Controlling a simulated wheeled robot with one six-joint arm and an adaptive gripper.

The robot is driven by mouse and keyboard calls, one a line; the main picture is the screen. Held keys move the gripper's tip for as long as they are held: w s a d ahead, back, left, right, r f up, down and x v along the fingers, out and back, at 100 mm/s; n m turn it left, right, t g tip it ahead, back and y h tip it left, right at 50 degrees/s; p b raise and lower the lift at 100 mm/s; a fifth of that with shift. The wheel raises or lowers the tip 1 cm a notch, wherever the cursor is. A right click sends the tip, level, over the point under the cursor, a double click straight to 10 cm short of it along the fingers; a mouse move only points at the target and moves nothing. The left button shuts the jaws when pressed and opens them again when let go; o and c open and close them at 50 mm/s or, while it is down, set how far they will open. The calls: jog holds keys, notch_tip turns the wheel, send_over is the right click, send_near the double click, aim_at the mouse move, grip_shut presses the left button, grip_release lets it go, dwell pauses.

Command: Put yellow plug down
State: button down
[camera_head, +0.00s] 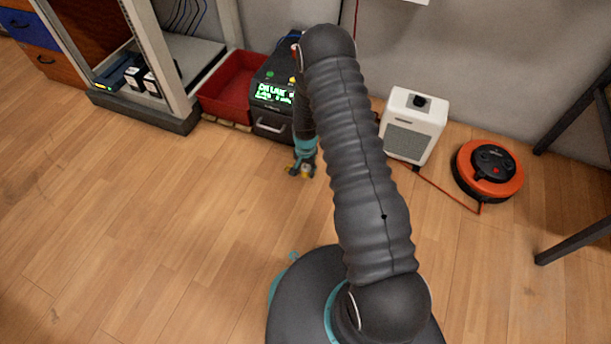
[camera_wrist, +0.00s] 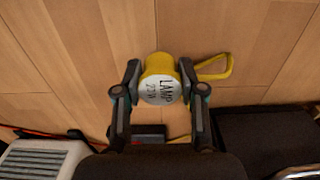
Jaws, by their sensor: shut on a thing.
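The yellow plug (camera_wrist: 158,66) shows in the wrist view between the two fingers of my gripper (camera_wrist: 160,88). I cannot tell whether the plug touches the floor.
Behind my gripper stands a black unit (camera_head: 272,92) with a green display, beside a red bin (camera_head: 232,88) and an open rack (camera_head: 170,85). To the right are a white heater (camera_head: 411,128) and an orange cable reel (camera_head: 489,171). The floor (camera_head: 150,220) at left is clear.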

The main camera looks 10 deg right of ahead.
aim_at(306, 175)
jog(key=shift+f, duration=1.9)
jog(key=shift+b, duration=0.3)
jog(key=shift+f, duration=0.2)
jog(key=c, duration=0.7)
grip_release()
jog(key=shift+r, duration=0.2)
